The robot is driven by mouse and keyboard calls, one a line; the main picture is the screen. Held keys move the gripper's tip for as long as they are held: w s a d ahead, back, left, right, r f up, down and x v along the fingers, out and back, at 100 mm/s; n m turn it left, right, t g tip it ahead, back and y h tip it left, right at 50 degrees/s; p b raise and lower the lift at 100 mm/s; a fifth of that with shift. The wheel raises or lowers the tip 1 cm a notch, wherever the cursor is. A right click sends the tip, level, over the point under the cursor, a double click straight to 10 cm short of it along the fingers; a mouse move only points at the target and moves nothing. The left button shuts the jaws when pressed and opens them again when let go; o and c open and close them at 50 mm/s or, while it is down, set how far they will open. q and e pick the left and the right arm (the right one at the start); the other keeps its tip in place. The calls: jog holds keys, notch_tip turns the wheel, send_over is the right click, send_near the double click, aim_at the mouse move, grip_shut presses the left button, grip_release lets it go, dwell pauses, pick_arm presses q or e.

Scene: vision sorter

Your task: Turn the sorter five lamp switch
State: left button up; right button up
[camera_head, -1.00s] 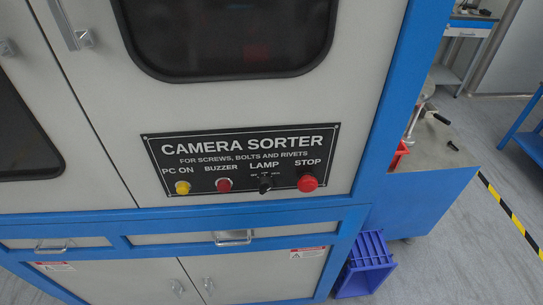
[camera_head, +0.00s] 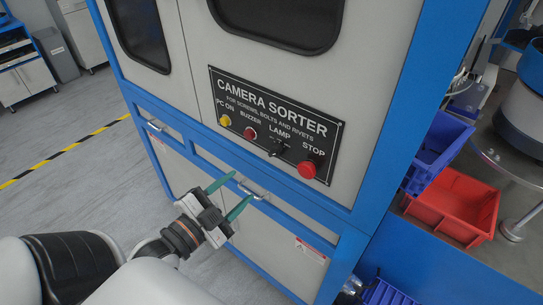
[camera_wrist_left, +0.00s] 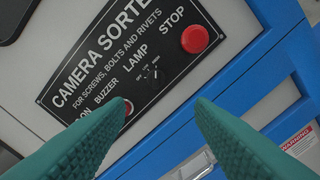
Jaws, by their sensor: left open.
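The black lamp switch (camera_head: 277,149) sits on the black CAMERA SORTER panel (camera_head: 255,102), under the word LAMP, between the red buzzer button (camera_head: 250,132) and the larger red stop button (camera_head: 309,167). In the left wrist view the lamp switch (camera_wrist_left: 154,73) shows above and between the fingertips. My left gripper (camera_head: 231,192) has green fingers spread open and empty. In the head view it appears below the panel, apart from the switch. My right gripper is not in view.
A drawer handle (camera_head: 252,191) sticks out of the cabinet below the panel. A blue bin (camera_head: 437,146) and a red bin (camera_head: 455,204) stand to the right. Open floor (camera_head: 70,180) lies at the left.

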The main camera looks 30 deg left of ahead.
aim_at(273, 155)
pick_arm(q)
jog(key=w, duration=0.4)
jog(key=w+p, duration=0.1)
jog(key=w, duration=0.3)
jog(key=w+d+r, duration=0.1)
jog(key=w, duration=0.3)
jog(key=shift+p, duration=0.3)
jog(key=shift+s, duration=0.1)
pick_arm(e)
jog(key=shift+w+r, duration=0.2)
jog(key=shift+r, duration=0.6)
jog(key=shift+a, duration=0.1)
pick_arm(q)
jog(key=c, duration=0.9)
jog(key=shift+c, duration=0.2)
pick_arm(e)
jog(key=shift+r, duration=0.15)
